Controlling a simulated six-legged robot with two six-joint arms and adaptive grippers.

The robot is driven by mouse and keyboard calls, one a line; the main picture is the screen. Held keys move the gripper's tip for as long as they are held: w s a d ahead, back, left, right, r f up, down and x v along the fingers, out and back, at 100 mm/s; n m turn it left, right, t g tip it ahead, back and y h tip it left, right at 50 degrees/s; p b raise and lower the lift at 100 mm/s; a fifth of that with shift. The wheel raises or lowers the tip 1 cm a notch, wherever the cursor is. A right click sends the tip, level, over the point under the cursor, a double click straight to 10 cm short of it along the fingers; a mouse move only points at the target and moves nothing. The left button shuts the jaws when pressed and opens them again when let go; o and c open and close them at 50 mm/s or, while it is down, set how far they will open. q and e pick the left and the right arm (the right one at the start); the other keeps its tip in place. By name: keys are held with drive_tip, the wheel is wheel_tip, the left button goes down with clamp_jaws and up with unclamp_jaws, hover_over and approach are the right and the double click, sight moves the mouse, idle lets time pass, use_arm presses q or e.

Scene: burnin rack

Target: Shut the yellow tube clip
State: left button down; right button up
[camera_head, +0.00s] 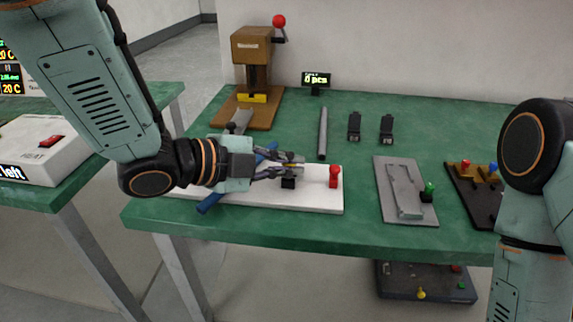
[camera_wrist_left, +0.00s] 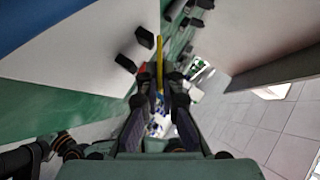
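A white board (camera_head: 318,200) lies at the front left of the green table, with a blue tube (camera_head: 208,205) across it. My left gripper (camera_head: 298,165) is over the board, its two fingers apart with a visible gap. In the left wrist view, a thin yellow bar (camera_wrist_left: 160,62), which looks like part of the yellow clip, stands in line with the gap between the fingertips. I cannot tell whether the fingers touch it. The clip's base is mostly hidden by the gripper in the head view. My right gripper is out of view; only my right arm shows.
A red knob (camera_head: 334,176) and a black block (camera_head: 288,184) are on the board beside the gripper. A grey plate (camera_head: 385,190) with a green knob lies to the right. A brown press (camera_head: 252,50) stands behind. A grey rod (camera_head: 322,133) lies on the table.

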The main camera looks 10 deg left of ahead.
use_arm(q)
drive_tip(key=c, duration=1.5)
unclamp_jaws()
drive_tip(key=shift+d, duration=0.15)
drive_tip(key=shift+c, duration=0.2)
drive_tip(key=shift+v, duration=3.45)
drive_tip(key=shift+s+a+r, duration=0.25)
drive_tip(key=shift+s+a, duration=0.05)
drive_tip(key=shift+a, duration=0.2)
